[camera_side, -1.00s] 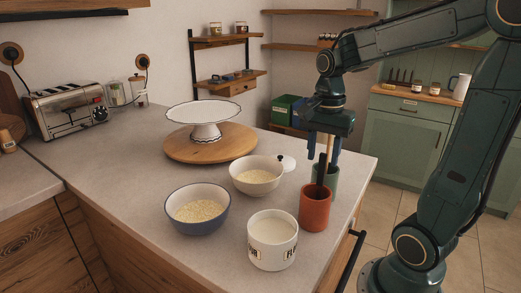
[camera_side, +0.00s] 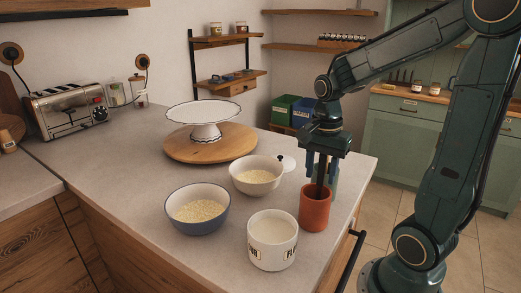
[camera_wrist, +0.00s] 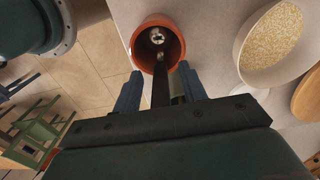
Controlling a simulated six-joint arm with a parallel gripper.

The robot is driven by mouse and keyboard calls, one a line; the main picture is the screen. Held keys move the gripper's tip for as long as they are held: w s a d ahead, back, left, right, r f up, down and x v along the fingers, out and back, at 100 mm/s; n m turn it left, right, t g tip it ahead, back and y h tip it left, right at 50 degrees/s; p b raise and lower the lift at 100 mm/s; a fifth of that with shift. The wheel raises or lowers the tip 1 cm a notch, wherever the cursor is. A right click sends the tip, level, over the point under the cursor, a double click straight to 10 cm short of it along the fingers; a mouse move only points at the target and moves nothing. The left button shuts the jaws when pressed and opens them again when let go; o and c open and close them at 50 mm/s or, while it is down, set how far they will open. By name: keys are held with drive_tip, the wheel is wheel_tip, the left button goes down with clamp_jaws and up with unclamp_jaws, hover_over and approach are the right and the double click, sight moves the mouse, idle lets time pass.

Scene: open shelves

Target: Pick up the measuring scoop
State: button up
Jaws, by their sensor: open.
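A terracotta cup (camera_side: 314,212) stands near the counter's right edge; it also shows in the wrist view (camera_wrist: 142,58). A dark upright handle (camera_side: 320,178) rises from it, and in the wrist view this handle (camera_wrist: 160,88) runs between my fingers. Small shiny parts (camera_wrist: 157,36) show inside the cup. I cannot tell for certain which of these belongs to the measuring scoop; any bowl of it is hidden. My gripper (camera_side: 322,172) points down just above the cup, its fingers apart on either side of the handle. The open fingers also show in the wrist view (camera_wrist: 160,90).
A white flour canister (camera_side: 272,244), a blue bowl (camera_side: 187,222) and a cream bowl (camera_side: 256,187) stand to the left. A white cake stand (camera_side: 205,113) is farther back. The counter's front left is clear.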

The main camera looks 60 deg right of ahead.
clamp_jaws()
drive_tip(key=shift+r, duration=0.2)
wheel_tip(320, 180, up, 20)
drive_tip(key=shift+f, duration=0.15)
idle(0.7)
idle(0.5)
